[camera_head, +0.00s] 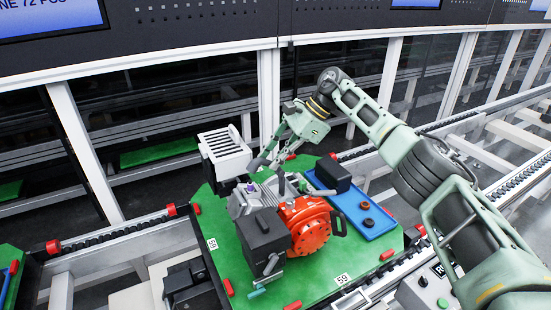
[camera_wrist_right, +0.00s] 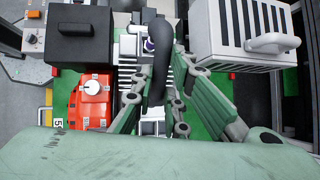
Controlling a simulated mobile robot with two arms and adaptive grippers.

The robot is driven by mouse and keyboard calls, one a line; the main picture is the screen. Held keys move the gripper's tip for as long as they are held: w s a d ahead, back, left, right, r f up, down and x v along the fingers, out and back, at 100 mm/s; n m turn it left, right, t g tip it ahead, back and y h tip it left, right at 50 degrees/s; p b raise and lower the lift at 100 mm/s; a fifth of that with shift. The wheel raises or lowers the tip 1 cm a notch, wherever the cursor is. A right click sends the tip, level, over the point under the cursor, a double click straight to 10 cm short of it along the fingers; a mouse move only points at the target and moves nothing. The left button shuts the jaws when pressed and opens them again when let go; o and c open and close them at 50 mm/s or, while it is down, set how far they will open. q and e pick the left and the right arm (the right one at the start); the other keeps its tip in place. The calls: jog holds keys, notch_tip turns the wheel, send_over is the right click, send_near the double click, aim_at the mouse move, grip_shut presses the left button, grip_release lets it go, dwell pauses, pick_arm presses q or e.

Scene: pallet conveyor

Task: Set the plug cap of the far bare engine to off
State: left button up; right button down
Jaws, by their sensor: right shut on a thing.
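The engine stands on a green pallet (camera_head: 222,240) in the head view, with an orange-red housing (camera_head: 308,226), a black box (camera_head: 262,233) and a white slotted box (camera_head: 224,151). My right gripper (camera_head: 268,168) is over its far side, between the white box and the blue tray. In the right wrist view its fingers (camera_wrist_right: 158,100) are closed around a dark, curved part (camera_wrist_right: 158,58), which looks like the plug cap. The fingers hide its lower end, so I cannot tell whether it still touches the plug. A small purple spot (camera_wrist_right: 149,45) shows beside it. My left gripper is out of view.
Red blocks (camera_head: 293,305) sit around the pallet edge. Conveyor rails run past, and a glazed frame stands behind. A control box (camera_head: 430,290) is at lower right.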

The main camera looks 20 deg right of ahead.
jog(key=c, duration=1.7)
grip_release()
jog(key=shift+c, duration=0.2)
jog(key=shift+r, duration=0.1)
jog(key=v, duration=1.2)
